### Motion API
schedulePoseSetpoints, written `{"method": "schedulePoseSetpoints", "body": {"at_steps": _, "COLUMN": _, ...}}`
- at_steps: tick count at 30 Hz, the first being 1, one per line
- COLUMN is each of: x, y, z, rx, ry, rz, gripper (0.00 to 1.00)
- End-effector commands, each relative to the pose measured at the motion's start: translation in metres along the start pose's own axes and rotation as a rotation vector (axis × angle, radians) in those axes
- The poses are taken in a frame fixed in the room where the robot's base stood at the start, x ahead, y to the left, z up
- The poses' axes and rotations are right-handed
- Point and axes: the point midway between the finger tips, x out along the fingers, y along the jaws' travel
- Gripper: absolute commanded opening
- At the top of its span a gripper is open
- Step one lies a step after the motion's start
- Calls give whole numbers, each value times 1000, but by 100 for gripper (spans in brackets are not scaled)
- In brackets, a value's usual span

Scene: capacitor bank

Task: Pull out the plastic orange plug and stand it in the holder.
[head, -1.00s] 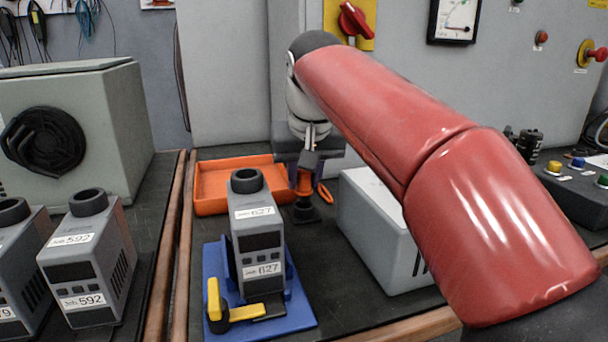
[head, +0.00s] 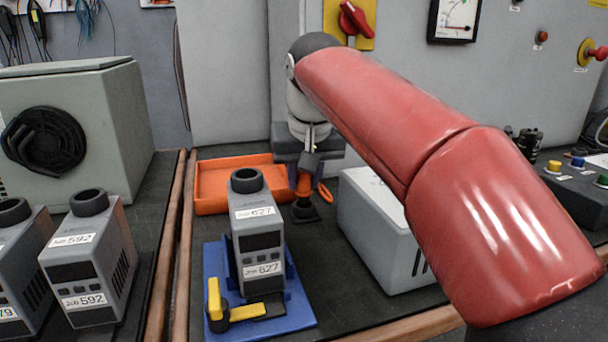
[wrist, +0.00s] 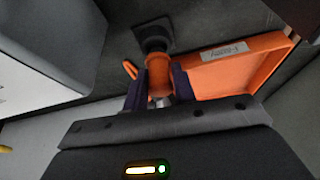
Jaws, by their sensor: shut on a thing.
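The orange plug (head: 304,184) is between the fingers of my gripper (head: 306,168), which is shut on it. In the wrist view the plug (wrist: 158,72) lies between the two dark fingers, with an orange loop (wrist: 130,69) at its side. A small black holder with a square foot (head: 305,212) is directly below the plug on the bench. In the wrist view the plug's far end lines up with the holder (wrist: 153,34). The plug looks upright. I cannot tell whether its lower end is inside the holder or just above it.
An orange tray (head: 230,205) lies left of the holder, close to it. A grey box (head: 378,235) stands to the right. A grey unit labelled 627 (head: 258,240) sits in a blue base (head: 297,315) with a yellow lever in front. More grey units stand at left.

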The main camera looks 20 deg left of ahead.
Motion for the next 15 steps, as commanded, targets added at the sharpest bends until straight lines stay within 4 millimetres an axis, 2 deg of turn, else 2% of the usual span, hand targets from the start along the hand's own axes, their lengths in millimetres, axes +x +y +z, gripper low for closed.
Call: {"method": "schedulePoseSetpoints", "body": {"at_steps": 15, "x": 13, "y": 0, "z": 5, "rx": 0, "ry": 1, "rz": 0, "gripper": 3}}
